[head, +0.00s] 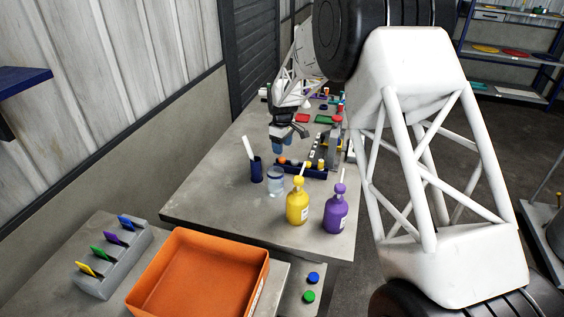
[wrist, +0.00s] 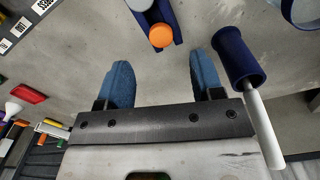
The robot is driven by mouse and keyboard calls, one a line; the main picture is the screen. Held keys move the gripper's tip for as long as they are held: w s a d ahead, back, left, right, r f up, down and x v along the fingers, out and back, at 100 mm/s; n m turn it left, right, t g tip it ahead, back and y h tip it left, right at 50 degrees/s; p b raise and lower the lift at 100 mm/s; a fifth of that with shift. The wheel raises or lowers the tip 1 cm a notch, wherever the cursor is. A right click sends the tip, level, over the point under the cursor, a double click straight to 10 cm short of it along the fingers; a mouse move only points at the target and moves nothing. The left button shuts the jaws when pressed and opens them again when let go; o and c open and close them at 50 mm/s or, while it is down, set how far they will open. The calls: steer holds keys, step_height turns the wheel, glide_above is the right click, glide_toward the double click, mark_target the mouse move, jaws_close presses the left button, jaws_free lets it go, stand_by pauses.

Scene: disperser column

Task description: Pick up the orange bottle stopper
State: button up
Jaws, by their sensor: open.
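The orange stopper (wrist: 162,36) is a small round cap at the end of a dark blue rack (wrist: 178,34) in the wrist view. In the head view the orange stopper (head: 282,159) shows small at the left end of the blue rack (head: 313,173). My gripper (wrist: 163,65) is open and empty, its two blue fingers spread apart. In the wrist view the stopper shows just beyond the fingertips, roughly centred between them. In the head view my gripper (head: 281,146) hangs above the stopper, pointing down.
A dark blue cup (head: 256,171) with a white rod (wrist: 265,128) stands close beside the right finger in the wrist view. A clear jar (head: 275,183), a yellow bottle (head: 297,205) and a purple bottle (head: 335,212) stand nearer the table's front. The table's left side is clear.

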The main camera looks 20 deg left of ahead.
mark_target(283, 159)
steer(key=shift+f, duration=0.35)
steer(key=shift+f, duration=0.1)
steer(key=shift+s+f, duration=0.1)
steer(key=shift+f, duration=2.4)
steer(key=shift+c, duration=0.2)
steer(key=c, duration=1)
steer(key=shift+o, duration=0.2)
steer(key=shift+r, duration=0.15)
step_height(283, 159, up, 10)
